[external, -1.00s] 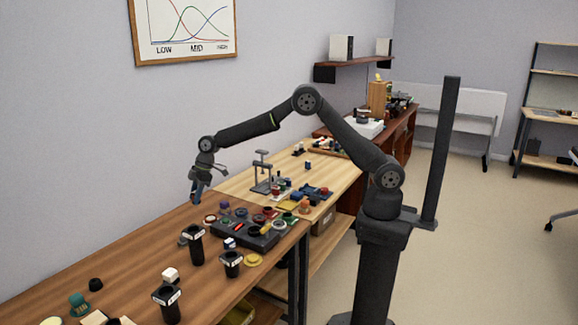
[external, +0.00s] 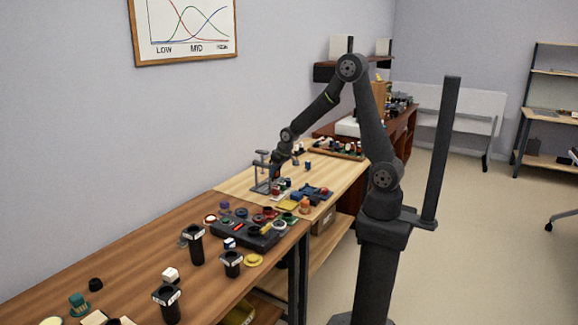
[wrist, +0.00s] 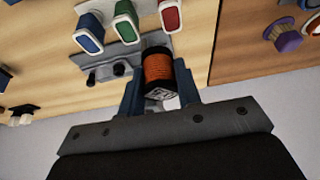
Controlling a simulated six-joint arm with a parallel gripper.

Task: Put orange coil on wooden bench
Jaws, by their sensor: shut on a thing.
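The orange coil (wrist: 158,68), an orange winding between dark end caps, is between the fingers of my gripper (wrist: 160,92) in the wrist view. My gripper is shut on it. In the external view my gripper (external: 276,172) is low over the light wooden bench (external: 238,180), beside a small grey press stand (external: 262,172). The coil is too small to make out there. I cannot tell whether it touches anything below.
A dark tray of colored parts (external: 262,243) and black cups (external: 195,245) stand on the browner bench (external: 130,262) in front. Red, green and blue parts (wrist: 90,32) lie near the coil. A blue fixture (external: 312,193) is to the right.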

